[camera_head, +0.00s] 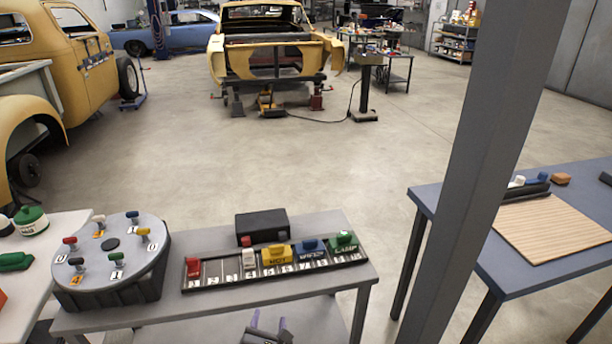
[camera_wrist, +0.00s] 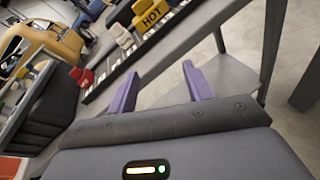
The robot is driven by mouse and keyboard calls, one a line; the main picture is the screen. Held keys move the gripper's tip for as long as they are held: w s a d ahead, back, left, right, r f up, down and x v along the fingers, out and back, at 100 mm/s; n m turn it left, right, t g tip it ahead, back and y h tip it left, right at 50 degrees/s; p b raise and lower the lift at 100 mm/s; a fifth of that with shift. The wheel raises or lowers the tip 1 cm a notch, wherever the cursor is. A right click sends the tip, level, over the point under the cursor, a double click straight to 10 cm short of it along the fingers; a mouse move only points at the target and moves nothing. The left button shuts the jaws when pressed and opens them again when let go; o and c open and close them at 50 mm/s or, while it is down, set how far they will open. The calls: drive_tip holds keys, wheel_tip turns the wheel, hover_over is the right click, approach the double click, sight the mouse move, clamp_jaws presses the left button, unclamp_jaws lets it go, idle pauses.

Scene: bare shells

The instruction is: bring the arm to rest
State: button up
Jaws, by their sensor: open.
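My gripper (camera_head: 268,329) is at the bottom edge of the head view, in front of the grey table (camera_head: 330,277). In the wrist view its two purple fingers (camera_wrist: 160,90) stand apart with nothing between them. The rack (camera_head: 217,281) of numbered slots on the table holds a red piece (camera_head: 193,268), a white one (camera_head: 249,259), a yellow one (camera_head: 277,254), a blue one (camera_head: 309,247) and a green one (camera_head: 343,240). The yellow piece marked HOT (camera_wrist: 152,15) also shows in the wrist view, beyond my fingers. Most of my arm is out of view.
A round dark drum (camera_head: 110,245) with coloured knobs stands left of the rack. A black box (camera_head: 262,226) is behind the rack. A grey post (camera_head: 480,150) rises at right, before a blue table (camera_head: 430,205) with a wooden board (camera_head: 550,228).

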drive_tip(key=s+d+r+m+g+h+p, duration=0.1)
drive_tip(key=d+r+m+g+h+p, duration=0.15)
drive_tip(key=d+m+g, duration=0.8)
drive_tip(key=s+d+r+m+g+y+p, duration=0.1)
drive_tip(key=s+d+r+m+p, duration=0.1)
drive_tip(key=s+d+r+m, duration=0.3)
drive_tip(key=s+d+r+m+g+y+p, duration=0.1)
drive_tip(key=s+d+r+m+p, duration=0.2)
drive_tip(key=r+m, duration=1)
drive_tip(key=s+d+m, duration=0.2)
drive_tip(key=d+m, duration=0.1)
drive_tip(key=d, duration=0.2)
drive_tip(key=shift+s+d+r, duration=0.2)
drive_tip(key=shift+d, duration=0.2)
drive_tip(key=shift+s, duration=0.1)
